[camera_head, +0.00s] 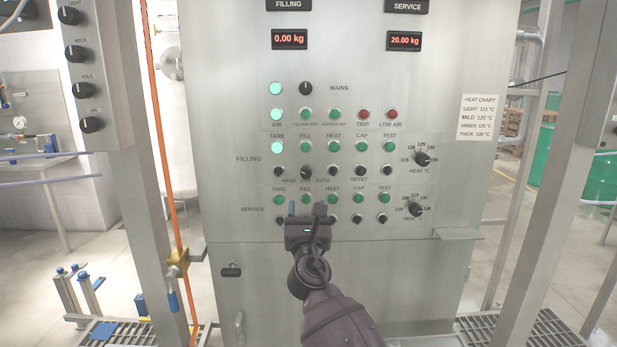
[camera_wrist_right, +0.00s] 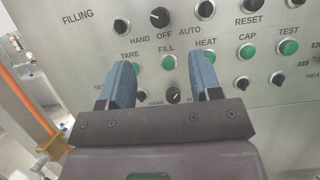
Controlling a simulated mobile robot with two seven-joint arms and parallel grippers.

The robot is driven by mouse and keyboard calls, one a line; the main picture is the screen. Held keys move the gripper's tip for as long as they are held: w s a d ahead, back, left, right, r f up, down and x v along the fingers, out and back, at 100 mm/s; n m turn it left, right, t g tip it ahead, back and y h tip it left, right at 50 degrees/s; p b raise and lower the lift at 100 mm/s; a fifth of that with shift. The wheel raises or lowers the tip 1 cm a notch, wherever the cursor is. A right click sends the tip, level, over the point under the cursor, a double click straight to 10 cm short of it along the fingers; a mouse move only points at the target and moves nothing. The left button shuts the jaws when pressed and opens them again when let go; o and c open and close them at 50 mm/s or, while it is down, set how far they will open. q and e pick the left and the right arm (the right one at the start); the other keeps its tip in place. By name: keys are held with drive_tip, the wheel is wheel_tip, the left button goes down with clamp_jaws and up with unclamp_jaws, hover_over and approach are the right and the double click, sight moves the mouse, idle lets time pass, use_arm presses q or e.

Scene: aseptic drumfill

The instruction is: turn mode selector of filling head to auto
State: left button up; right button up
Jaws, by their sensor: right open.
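The filling mode selector (camera_head: 305,172) is a small black knob in the FILLING row of the steel panel, above the words HAND, OFF and AUTO. It also shows at the top of the right wrist view (camera_wrist_right: 160,17). I cannot tell its pointer direction for sure. My right gripper (camera_head: 306,211) is open and empty in front of the SERVICE row, below that knob. Its two blue fingers (camera_wrist_right: 162,78) show apart in the right wrist view, with the SERVICE row's selector (camera_wrist_right: 173,95) between them. My left gripper is not in view.
Green buttons (camera_head: 333,147) and other black knobs (camera_head: 332,171) sit close around the selector. A heat dial (camera_head: 422,159) is to the right. An orange hose (camera_head: 165,130) and a steel post stand left of the cabinet (camera_head: 230,210). A small ledge (camera_head: 458,233) juts out lower right.

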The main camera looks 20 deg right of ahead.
sight(306, 177)
drive_tip(key=x, duration=1.1)
drive_tip(key=shift+w+f, duration=0.15)
drive_tip(key=shift+f, duration=0.1)
drive_tip(key=c, duration=0.9)
drive_tip(key=shift+c, duration=0.2)
